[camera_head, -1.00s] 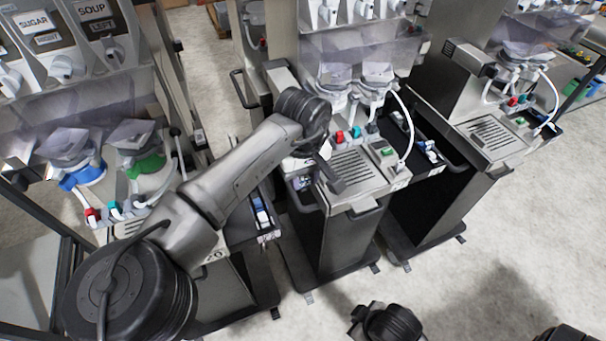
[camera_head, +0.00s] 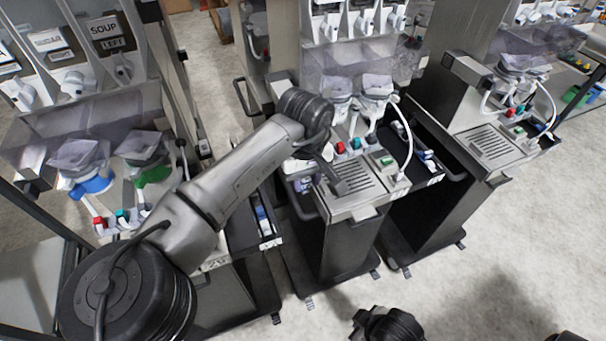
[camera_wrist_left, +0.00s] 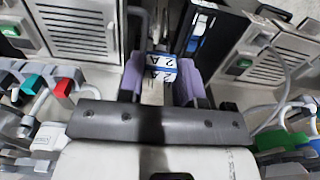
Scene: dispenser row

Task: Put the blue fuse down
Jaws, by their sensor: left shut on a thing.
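The blue fuse (camera_wrist_left: 162,70) is a small block with a white and blue label reading 2 A. In the left wrist view it sits between the purple finger pads of my left gripper (camera_wrist_left: 160,85), which is shut on it. In the head view my left gripper (camera_head: 304,183) points down beside the left side of the middle dispenser; the fuse cannot be made out clearly there. My right gripper's fingers do not show.
A dark narrow tray (camera_head: 264,222) with blue and white items lies left of the middle dispenser (camera_head: 352,190); a similar tray shows in the wrist view (camera_wrist_left: 184,44). Another dispenser (camera_head: 490,145) stands right.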

